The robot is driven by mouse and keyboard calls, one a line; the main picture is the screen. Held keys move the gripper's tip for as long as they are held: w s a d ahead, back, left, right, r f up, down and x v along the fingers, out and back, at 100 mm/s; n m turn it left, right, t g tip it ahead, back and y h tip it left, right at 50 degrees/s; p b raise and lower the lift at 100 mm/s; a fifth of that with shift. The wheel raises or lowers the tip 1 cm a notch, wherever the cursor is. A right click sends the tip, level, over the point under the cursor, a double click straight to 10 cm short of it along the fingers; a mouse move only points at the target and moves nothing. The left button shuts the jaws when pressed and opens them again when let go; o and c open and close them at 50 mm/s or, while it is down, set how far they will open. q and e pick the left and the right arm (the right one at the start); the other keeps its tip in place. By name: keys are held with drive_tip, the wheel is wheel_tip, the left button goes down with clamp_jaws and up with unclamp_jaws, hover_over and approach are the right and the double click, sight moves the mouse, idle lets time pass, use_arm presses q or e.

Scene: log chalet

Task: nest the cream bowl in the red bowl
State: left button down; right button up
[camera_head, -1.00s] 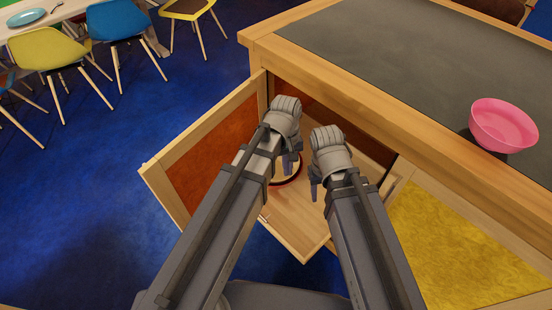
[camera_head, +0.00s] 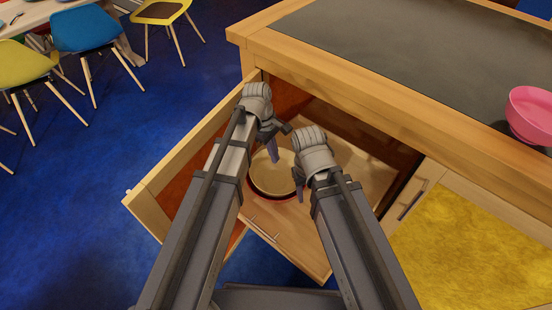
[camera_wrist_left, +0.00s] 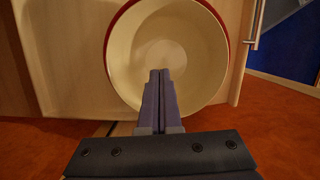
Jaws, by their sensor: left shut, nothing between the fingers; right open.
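The cream bowl (camera_head: 272,172) sits low on a pale wooden board inside the open cabinet; its round inside also shows in the left wrist view (camera_wrist_left: 195,50). A thin edge of the red bowl (camera_head: 273,200) shows around it, and a red arc (camera_wrist_left: 124,17) borders it in the wrist view. The cream bowl appears to be inside the red one; its depth is hard to tell. My left gripper (camera_head: 273,155) is shut and empty over the bowls, its fingertips (camera_wrist_left: 160,73) in front of the cream inside. My right gripper (camera_head: 299,192) is open and empty at their right side.
An open cabinet door (camera_head: 160,185) stands left of the bowls. The dark countertop (camera_head: 400,50) overhangs behind them, with a pink bowl (camera_head: 532,114) at its right. A yellow panel (camera_head: 460,240) is at right. Blue carpet lies left, with chairs (camera_head: 85,28) beyond.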

sight(282, 181)
use_arm(q)
drive_tip(key=b+x, duration=0.6)
drive_tip(key=x, duration=0.2)
drive_tip(key=shift+b, duration=0.35)
use_arm(e)
wheel_tip(282, 181, down, 8)
drive_tip(key=shift+r, duration=0.1)
use_arm(q)
drive_tip(key=s+d, duration=0.1)
drive_tip(key=d, duration=0.1)
drive_tip(key=shift+s+d+r+p, duration=0.35)
use_arm(e)
drive_tip(key=shift+r, duration=0.35)
use_arm(q)
drive_tip(key=shift+s+d, duration=0.15)
drive_tip(key=shift+d, duration=0.15)
drive_tip(key=shift+s+d, duration=0.35)
drive_tip(key=shift+d, duration=0.2)
drive_tip(key=shift+s+d, duration=0.3)
drive_tip(key=shift+d, duration=0.25)
drive_tip(key=shift+w+r, duration=0.1)
use_arm(e)
drive_tip(key=shift+r, duration=0.1)
